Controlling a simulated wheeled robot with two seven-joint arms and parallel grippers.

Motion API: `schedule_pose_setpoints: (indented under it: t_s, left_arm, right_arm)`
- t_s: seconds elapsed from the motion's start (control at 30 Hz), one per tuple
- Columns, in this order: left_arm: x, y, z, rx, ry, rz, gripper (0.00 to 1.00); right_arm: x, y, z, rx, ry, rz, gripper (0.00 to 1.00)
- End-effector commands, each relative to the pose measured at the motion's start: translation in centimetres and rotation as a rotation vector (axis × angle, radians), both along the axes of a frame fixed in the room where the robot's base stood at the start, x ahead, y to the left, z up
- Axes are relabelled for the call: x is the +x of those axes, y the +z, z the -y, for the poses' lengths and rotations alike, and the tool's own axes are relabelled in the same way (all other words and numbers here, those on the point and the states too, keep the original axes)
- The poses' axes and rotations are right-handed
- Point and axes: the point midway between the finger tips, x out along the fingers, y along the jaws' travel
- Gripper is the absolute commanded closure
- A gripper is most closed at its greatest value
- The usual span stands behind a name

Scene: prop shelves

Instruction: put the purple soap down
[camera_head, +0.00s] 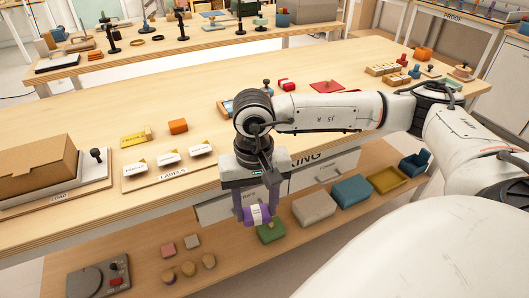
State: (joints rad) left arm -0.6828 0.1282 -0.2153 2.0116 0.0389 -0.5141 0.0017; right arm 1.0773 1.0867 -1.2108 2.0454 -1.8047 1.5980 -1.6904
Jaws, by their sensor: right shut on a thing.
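The purple soap (257,215), with a pale band around it, is between the fingers of my right gripper (257,211). The gripper points down and is shut on the soap. It hangs in front of the table's front edge, and in the picture the soap overlaps the back of a green block (271,232) on the lower shelf. I cannot tell the height of the soap above that shelf. My left gripper is not in view.

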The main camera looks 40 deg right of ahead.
Motion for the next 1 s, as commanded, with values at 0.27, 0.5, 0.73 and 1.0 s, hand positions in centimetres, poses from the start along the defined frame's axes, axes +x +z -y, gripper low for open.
schedule_pose_setpoints:
  t_s: [0.27, 0.5, 0.73, 1.0]
  left_arm:
    - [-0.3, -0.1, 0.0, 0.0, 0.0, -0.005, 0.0]
    - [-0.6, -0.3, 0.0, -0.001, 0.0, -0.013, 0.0]
    - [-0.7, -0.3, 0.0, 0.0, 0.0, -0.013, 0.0]
    - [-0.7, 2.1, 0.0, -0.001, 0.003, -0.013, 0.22]
  right_arm:
    - [-3.9, -6.1, -5.5, 0.003, 0.379, -0.002, 0.79]
    - [-5.5, -8.7, -7.9, 0.003, 0.548, 0.002, 0.79]
    - [-5.4, -8.7, -8.0, 0.004, 0.547, 0.003, 0.79]
    - [-5.3, -5.8, -7.5, -0.001, 0.537, 0.002, 0.79]
